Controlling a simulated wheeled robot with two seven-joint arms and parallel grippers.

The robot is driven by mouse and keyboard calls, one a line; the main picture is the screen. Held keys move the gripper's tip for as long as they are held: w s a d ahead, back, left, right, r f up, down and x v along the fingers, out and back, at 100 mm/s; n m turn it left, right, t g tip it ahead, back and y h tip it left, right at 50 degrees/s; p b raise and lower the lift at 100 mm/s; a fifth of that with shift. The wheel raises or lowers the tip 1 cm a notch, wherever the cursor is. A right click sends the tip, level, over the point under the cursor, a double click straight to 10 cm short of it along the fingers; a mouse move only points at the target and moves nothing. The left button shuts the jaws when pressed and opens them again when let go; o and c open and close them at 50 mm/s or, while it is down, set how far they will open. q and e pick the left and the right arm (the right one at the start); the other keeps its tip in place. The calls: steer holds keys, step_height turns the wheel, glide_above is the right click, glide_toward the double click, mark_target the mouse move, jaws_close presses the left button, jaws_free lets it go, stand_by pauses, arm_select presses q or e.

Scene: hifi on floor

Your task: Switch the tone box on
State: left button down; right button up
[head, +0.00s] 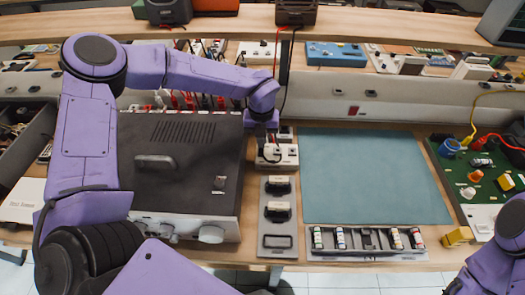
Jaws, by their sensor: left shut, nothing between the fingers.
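My left gripper (271,152) reaches down from the left arm at the centre of the head view. It is shut and empty. Its tips are at a small white box (289,157) with dark parts on top, just left of the teal mat; whether they touch it cannot be told. The gripper hides part of this box. No label is readable, so I cannot tell for sure whether it is the tone box, or whether it is on. Only purple parts of my right arm show at the lower right; its gripper is out of view.
A large dark equipment case (190,150) stands left of the gripper. A grey plate (267,239) with two dark-and-white blocks lies in front. The teal mat (370,175) is clear. A tray (385,257) of small cylinders and a green board (455,180) lie right. A shelf (375,25) runs behind.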

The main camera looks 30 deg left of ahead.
arm_select(q)
steer(key=shift+f+b, duration=0.4)
steer(key=shift+f, duration=0.2)
steer(key=shift+r, duration=0.1)
step_height(320, 180, up, 7)
steer(key=p, duration=0.5)
stand_by(0.3)
stand_by(0.3)
